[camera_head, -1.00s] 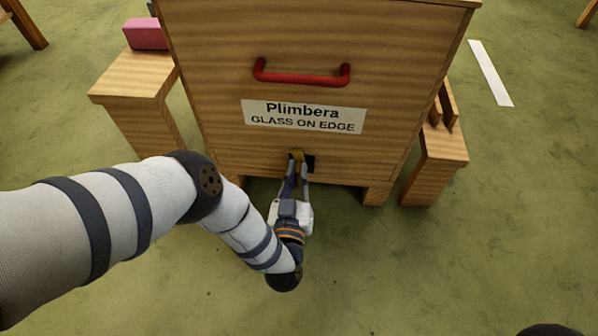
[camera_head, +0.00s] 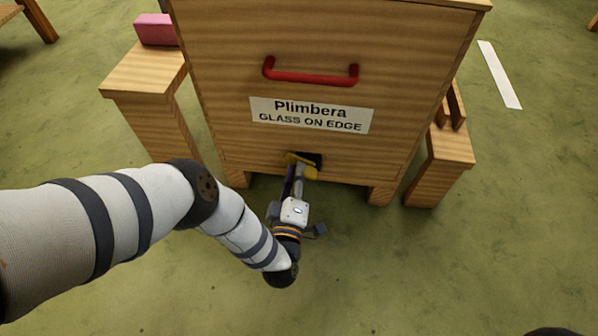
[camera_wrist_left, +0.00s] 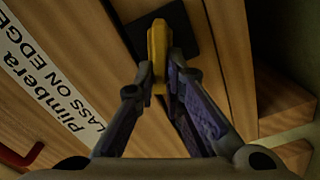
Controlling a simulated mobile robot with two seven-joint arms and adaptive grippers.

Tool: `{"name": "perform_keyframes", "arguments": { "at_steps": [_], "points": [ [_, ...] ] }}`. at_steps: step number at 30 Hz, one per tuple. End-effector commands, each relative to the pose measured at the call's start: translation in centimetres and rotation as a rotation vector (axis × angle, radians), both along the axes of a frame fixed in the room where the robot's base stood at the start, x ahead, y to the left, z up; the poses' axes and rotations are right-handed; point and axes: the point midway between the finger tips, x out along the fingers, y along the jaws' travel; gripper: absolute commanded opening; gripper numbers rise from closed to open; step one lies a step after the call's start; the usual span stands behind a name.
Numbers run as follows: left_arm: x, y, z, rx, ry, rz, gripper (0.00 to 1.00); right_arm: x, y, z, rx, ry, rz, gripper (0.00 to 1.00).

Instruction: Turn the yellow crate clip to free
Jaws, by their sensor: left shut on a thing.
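The yellow crate clip (camera_head: 303,166) sits low on the front of the wooden crate (camera_head: 225,100), over a dark plate or opening (camera_head: 313,158). It lies tilted across the front in the head view. In the left wrist view the clip (camera_wrist_left: 158,48) stands between the fingertips of my left gripper (camera_wrist_left: 160,80). My left gripper (camera_head: 298,172) is shut on the clip, and its wrist is rolled. Its fingers hide part of the clip. My right gripper is not in view.
The crate front carries a red handle (camera_head: 311,76) and a white label (camera_head: 312,115). A wooden stand (camera_head: 140,80) with a pink block (camera_head: 155,30) is at the left. Another wooden stand (camera_head: 445,150) is at the right. The green floor in front is clear.

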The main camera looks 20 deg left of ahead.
Motion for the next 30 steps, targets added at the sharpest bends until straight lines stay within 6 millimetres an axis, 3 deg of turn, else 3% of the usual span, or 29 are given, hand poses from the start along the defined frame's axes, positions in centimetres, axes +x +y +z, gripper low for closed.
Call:
{"name": "perform_keyframes", "arguments": {
  "at_steps": [15,30],
  "points": [
    [-0.16,0.06,-0.83,-0.341,-0.094,-0.002,0.0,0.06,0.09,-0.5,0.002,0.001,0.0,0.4],
    [-0.17,0.0,-0.96,-0.427,-0.118,-0.003,0.0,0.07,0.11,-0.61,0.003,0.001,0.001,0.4]
  ]
}}
